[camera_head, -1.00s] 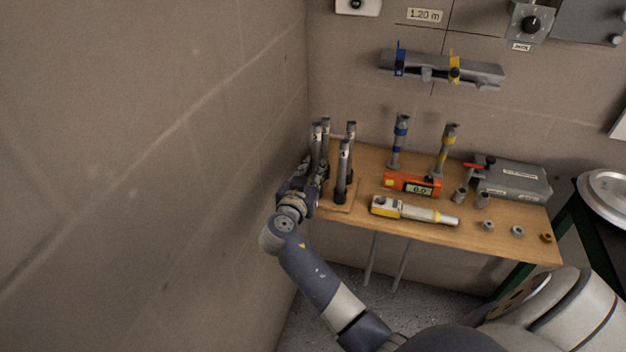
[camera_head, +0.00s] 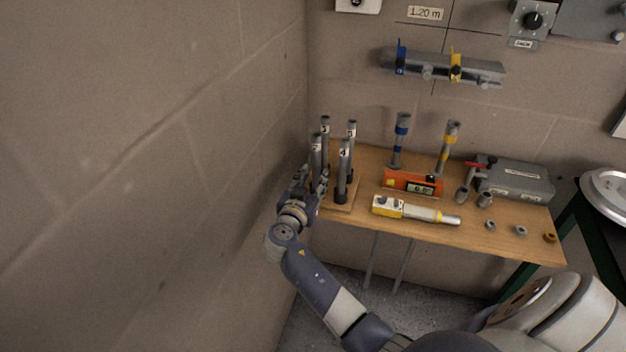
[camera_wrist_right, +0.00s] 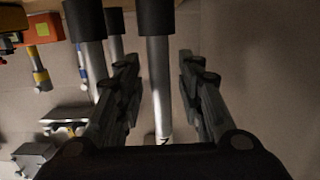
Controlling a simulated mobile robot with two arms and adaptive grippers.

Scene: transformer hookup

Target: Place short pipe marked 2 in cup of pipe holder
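The short pipe marked 2 (camera_head: 316,152) stands upright at the left of the wooden pipe holder (camera_head: 343,208). In the right wrist view the pipe (camera_wrist_right: 160,85) runs between my right fingers, and its end is in a black cup (camera_wrist_right: 156,17). My right gripper (camera_head: 319,182) is at the holder's left side, around the pipe. In the wrist view my right gripper (camera_wrist_right: 160,75) is open, with a gap on each side of the pipe. In the head view the pipe's lower end is hidden by the gripper. My left gripper is not in view.
Several other upright pipes (camera_head: 343,158) stand close by in the holder. On the table (camera_head: 480,240) are an orange meter (camera_head: 398,180), a yellow-and-white tool (camera_head: 415,211), a grey case (camera_head: 515,183) and small fittings. A wall (camera_head: 200,180) is close on the left.

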